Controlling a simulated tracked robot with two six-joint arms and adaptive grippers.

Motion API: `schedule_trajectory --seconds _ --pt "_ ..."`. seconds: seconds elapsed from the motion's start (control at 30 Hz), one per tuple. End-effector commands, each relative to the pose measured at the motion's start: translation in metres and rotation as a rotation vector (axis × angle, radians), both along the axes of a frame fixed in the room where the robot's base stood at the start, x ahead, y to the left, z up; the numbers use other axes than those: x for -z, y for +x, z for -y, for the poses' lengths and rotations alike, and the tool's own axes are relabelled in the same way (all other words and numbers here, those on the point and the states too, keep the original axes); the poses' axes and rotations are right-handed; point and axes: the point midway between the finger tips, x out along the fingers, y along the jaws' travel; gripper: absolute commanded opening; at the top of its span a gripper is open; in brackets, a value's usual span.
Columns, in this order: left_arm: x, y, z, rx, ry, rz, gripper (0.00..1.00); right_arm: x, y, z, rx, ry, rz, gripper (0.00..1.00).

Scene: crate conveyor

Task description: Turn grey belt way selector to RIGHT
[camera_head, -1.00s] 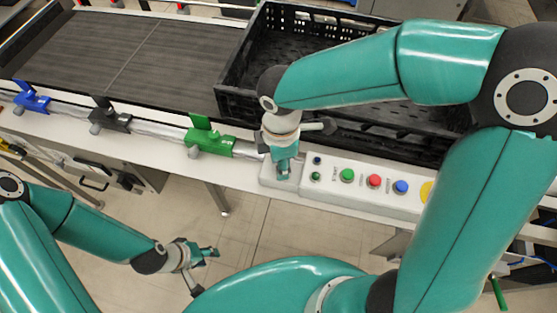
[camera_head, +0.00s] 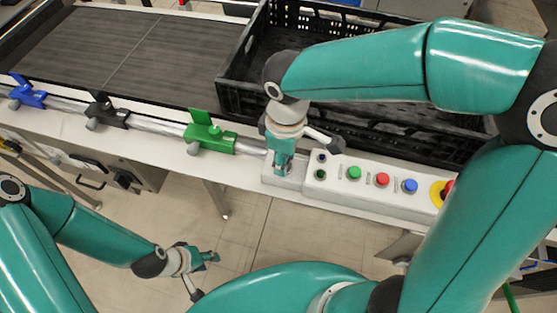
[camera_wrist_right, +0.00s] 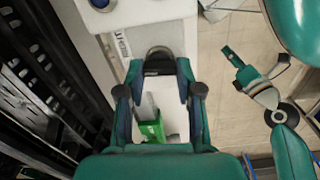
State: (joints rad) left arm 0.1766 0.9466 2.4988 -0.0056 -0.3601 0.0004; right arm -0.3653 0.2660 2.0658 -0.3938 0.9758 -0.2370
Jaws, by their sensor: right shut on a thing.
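My right gripper (camera_head: 282,170) points down over a light grey box at the left end of the button panel (camera_head: 345,190). In the right wrist view its two fingers (camera_wrist_right: 160,75) are closed on either side of a dark rounded selector knob (camera_wrist_right: 158,54). The fingers hide most of this knob in the head view, so I cannot read which way it points. My left gripper (camera_head: 207,257) hangs over the floor, away from the panel; I cannot tell whether its fingers are apart.
The panel has green, red and blue buttons. A black crate (camera_head: 232,95) stands behind it. Blue (camera_head: 28,97), dark grey (camera_head: 108,115) and green (camera_head: 210,138) clamps sit along the rail of the conveyor belt (camera_head: 120,50). Open floor lies in front.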

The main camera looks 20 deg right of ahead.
Motion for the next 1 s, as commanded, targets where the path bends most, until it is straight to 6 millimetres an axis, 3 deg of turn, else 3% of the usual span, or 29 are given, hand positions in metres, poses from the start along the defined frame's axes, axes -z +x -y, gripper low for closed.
schedule_trajectory --seconds 0.5,1.0 --pt "0.016 0.000 0.000 0.000 0.000 0.000 0.40 0.000 0.000 0.003 0.346 -0.009 0.003 0.00" --pt "0.017 0.000 0.000 0.000 0.000 0.000 0.40 0.000 0.000 0.003 0.401 -0.009 0.001 0.00"
